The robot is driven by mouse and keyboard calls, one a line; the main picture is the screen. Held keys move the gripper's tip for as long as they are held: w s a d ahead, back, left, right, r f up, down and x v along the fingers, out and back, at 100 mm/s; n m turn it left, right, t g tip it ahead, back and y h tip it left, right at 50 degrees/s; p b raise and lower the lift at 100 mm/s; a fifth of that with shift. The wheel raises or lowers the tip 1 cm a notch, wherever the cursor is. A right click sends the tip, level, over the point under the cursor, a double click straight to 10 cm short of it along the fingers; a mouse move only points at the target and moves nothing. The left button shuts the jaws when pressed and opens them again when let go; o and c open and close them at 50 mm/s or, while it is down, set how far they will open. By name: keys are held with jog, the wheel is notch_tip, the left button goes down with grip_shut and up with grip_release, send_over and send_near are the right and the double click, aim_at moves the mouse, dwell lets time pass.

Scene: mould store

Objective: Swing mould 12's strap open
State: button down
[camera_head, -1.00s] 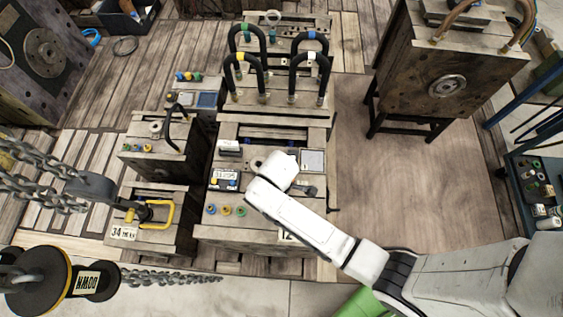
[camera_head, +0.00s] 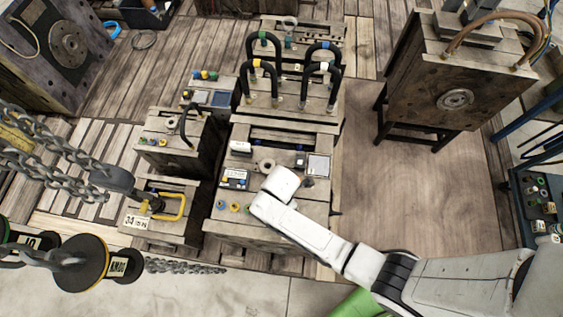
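Mould 12 (camera_head: 240,224) is the wooden block at centre; its number plate, seen a second ago on the front edge, is now behind my arm. Its top carries a label plate (camera_head: 235,178), coloured ports along the front and a pale panel (camera_head: 318,165). A small dark metal piece (camera_head: 307,181) shows just right of my wrist; it may be part of the strap, but I cannot tell whether it is open or closed. The white end of my arm (camera_head: 281,184) is over the top of mould 12. My fingers are hidden beneath it.
Mould 34 (camera_head: 160,235) with a yellow handle stands left of mould 12. Behind are moulds with black hose loops (camera_head: 262,85). A mould on a stand (camera_head: 455,75) is right, beyond bare floor (camera_head: 415,190).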

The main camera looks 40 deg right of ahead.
jog(key=shift+a, duration=0.15)
dwell(0.4)
jog(key=c, duration=0.9)
grip_release()
notch_tip(320, 180, up, 11)
jog(key=shift+p, duration=0.45)
jog(key=shift+f, duration=0.1)
jog(key=s+d+r+m+t, duration=0.1)
jog(key=s+d+r+m, duration=1)
jog(key=m, duration=0.7)
jog(key=shift+s+d+b, duration=0.45)
jog(key=shift+s+d, duration=0.05)
jog(key=shift+s, duration=0.05)
